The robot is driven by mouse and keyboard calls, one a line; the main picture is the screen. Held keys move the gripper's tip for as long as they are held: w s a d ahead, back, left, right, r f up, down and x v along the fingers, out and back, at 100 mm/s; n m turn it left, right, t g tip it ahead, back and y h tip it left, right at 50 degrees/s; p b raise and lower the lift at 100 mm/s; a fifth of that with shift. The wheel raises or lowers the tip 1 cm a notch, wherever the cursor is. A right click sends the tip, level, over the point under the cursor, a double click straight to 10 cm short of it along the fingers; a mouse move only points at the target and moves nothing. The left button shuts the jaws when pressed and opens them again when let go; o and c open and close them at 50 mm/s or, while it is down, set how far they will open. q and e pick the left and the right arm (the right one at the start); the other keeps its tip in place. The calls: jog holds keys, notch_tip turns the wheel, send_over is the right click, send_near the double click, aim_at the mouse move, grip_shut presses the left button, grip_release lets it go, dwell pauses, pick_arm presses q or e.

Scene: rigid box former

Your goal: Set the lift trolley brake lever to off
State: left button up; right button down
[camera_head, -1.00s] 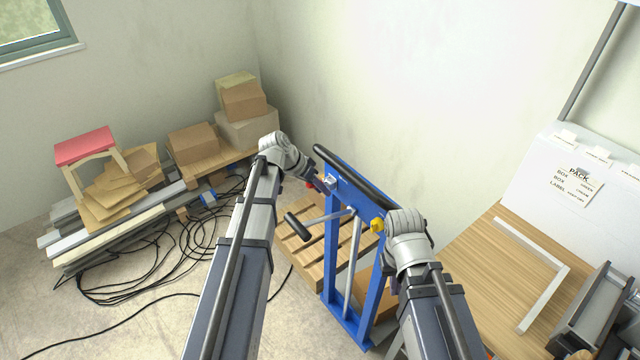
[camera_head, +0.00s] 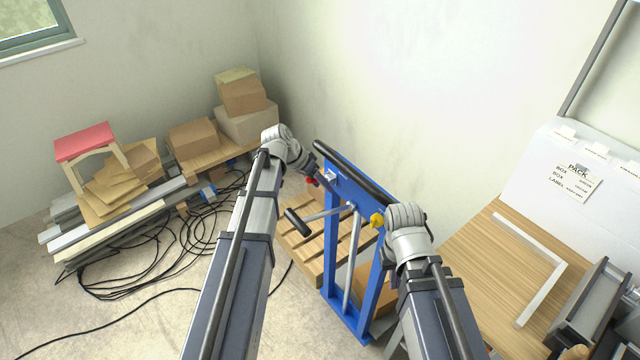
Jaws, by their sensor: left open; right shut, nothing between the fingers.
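The lift trolley (camera_head: 334,262) is a blue upright frame with a black push bar along its top, standing in the middle. A grey lever with a black grip (camera_head: 297,222) sticks out to the left from its upper part. A small red part (camera_head: 311,181) and a yellow knob (camera_head: 377,220) also show near the top. I cannot tell for sure which is the brake lever. My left gripper (camera_head: 325,181) is open at the left end of the upper crossbar, close to the red part; contact is unclear. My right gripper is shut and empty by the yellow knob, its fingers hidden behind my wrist.
A wooden pallet (camera_head: 301,258) lies behind the trolley. Black cables (camera_head: 160,262) lie on the floor at left, beside stacked boards and cardboard boxes (camera_head: 247,122). A wooden worktable (camera_head: 480,262) with a white strip frame stands at right.

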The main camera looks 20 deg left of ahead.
pick_arm(q)
jog(key=p+v, duration=0.6)
jog(key=v, duration=0.1)
jog(key=shift+r, duration=0.15)
jog(key=shift+s+a+r+p, duration=0.2)
jog(key=shift+r+p, duration=0.05)
jog(key=shift+p, duration=0.2)
jog(key=shift+f, duration=0.1)
